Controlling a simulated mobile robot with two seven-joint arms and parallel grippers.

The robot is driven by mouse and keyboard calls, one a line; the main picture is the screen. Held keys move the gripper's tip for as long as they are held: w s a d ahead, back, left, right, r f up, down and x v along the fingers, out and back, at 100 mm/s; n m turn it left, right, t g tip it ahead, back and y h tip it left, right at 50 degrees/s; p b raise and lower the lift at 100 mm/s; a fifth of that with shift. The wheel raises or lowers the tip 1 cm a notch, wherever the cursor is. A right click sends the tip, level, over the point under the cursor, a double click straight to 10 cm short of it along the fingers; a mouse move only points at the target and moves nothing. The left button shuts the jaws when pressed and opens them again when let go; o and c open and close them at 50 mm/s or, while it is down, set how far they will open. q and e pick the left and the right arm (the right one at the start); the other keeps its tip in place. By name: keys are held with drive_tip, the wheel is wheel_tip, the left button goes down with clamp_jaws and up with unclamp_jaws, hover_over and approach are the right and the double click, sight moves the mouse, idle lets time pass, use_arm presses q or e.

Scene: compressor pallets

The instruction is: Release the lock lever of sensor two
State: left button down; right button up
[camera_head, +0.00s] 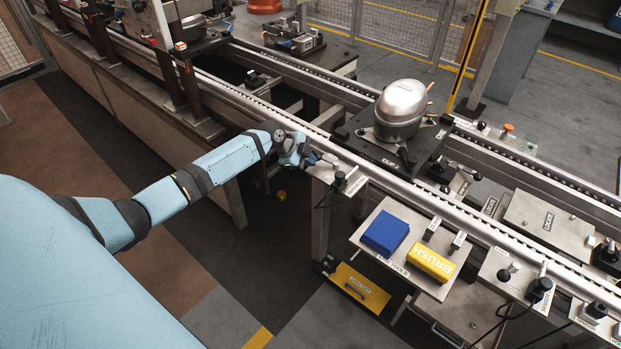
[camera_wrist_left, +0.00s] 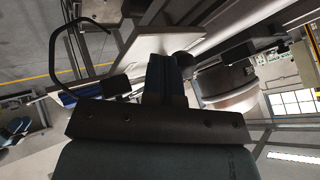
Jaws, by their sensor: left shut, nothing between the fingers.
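A small sensor bracket (camera_head: 353,184) with a black-knobbed lever (camera_head: 340,177) sits on the near side of the conveyor rail, left of the tool shelf. I cannot read its number. My left gripper (camera_head: 330,160) is shut and empty, just left of the lever and close to it; I cannot tell whether they touch. In the left wrist view the shut fingers (camera_wrist_left: 166,72) point at a pale plate (camera_wrist_left: 148,46), with a dark round knob (camera_wrist_left: 183,59) close beside their tips. My right gripper is not in view.
A silver compressor (camera_head: 401,106) stands on a dark pallet (camera_head: 372,146) on the conveyor behind. A similar knobbed bracket (camera_head: 517,273) is farther right. A black cable (camera_wrist_left: 55,60) loops beside the plate.

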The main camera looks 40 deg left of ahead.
use_arm(q)
drive_tip(key=b, duration=0.1)
drive_tip(key=w+m+h+b, duration=0.1)
drive_tip(key=b, duration=0.1)
drive_tip(key=shift+w+a+f+m+g, duration=0.1)
drive_tip(key=shift+a+f+m+g, duration=0.2)
drive_tip(key=shift+a+f+g, duration=0.1)
drive_tip(key=b, duration=0.1)
drive_tip(key=w+m+b, duration=0.1)
drive_tip(key=b, duration=0.1)
drive_tip(key=shift+w+a+r+m+g+h, duration=0.3)
drive_tip(key=shift+a+r+g+h, duration=0.05)
drive_tip(key=shift+a+g+h, duration=0.05)
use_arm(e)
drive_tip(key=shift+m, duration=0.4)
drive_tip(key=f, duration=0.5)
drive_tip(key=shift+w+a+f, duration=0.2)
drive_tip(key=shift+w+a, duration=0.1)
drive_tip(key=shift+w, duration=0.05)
use_arm(q)
drive_tip(key=shift+r+b, duration=0.1)
drive_tip(key=shift+b, duration=0.2)
drive_tip(key=shift+r, duration=0.1)
